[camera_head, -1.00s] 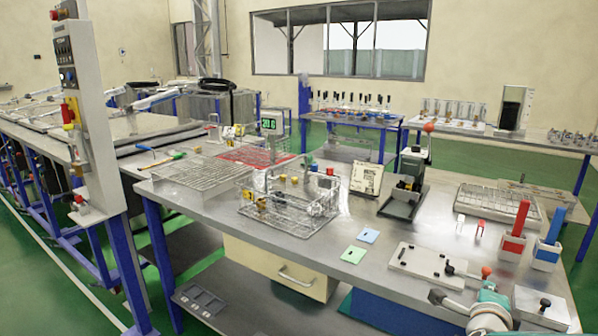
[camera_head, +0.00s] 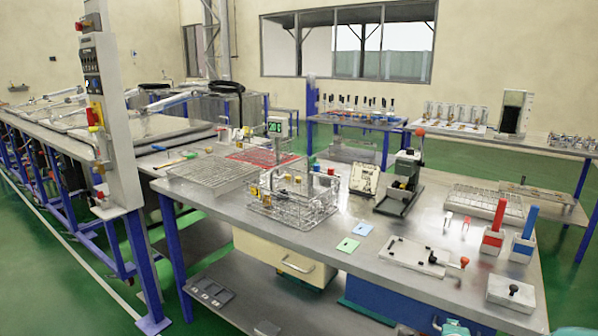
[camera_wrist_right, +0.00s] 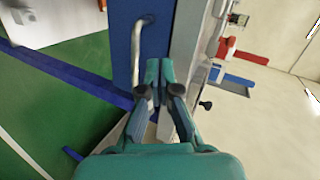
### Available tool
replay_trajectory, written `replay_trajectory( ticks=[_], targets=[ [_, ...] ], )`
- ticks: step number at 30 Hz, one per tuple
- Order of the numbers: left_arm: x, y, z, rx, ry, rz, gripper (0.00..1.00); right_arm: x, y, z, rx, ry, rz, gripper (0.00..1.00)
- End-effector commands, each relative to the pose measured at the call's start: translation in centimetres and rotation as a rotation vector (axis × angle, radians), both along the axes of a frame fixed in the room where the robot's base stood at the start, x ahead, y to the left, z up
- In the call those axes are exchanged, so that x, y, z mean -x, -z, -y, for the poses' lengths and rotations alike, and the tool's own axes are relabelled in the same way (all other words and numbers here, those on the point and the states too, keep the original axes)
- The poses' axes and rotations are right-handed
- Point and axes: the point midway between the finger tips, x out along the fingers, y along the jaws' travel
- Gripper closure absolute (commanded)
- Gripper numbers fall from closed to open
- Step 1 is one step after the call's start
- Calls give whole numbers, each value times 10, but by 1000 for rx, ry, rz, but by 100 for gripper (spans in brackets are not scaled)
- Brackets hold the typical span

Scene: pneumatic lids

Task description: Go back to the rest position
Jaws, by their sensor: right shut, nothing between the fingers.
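My right gripper (camera_wrist_right: 163,68) fills the middle of the right wrist view, its teal fingers shut with nothing between them. In the head view only small teal parts of my right arm and gripper (camera_head: 452,328) show at the bottom edge, in front of the workbench (camera_head: 345,268). In the wrist view the fingers point towards a blue cabinet side (camera_wrist_right: 140,40) with a pale handle. My left gripper is in neither view.
On the bench are a wire basket (camera_head: 290,208), a white plate with a red-knobbed handle (camera_head: 412,257), red (camera_head: 494,232) and blue (camera_head: 524,238) tools in white holders, and a small white box (camera_head: 510,292). A control post (camera_head: 112,130) stands at left. Green floor lies around the bench.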

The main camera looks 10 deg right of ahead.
Motion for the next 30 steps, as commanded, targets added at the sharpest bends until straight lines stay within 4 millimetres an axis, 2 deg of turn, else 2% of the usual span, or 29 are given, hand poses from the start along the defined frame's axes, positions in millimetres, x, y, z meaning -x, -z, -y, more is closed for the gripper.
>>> replay_trajectory(
  ticks=[5, 8, 11, 14, 18, 21, 24, 27, 30],
  targets=[
    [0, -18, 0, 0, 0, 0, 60, -3, 54, -50, -16, -162, -166, 100],
    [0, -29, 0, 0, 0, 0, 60, 6, 95, -90, -16, -314, -301, 100],
    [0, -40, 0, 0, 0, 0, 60, 27, 140, -140, -12, -519, -461, 100],
    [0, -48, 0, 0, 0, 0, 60, 60, 179, -187, -1, -747, -612, 100],
    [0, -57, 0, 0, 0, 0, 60, 122, 219, -247, 23, -1105, -791, 100],
    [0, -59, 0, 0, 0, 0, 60, 166, 235, -278, 50, -1364, -876, 100],
    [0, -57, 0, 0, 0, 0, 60, 202, 240, -298, 113, -1630, -913, 100],
    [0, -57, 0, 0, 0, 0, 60, 217, 237, -306, 190, -1807, -909, 100],
    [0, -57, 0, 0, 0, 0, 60, 220, 237, -306, 223, -1862, -910, 100]
  ],
)
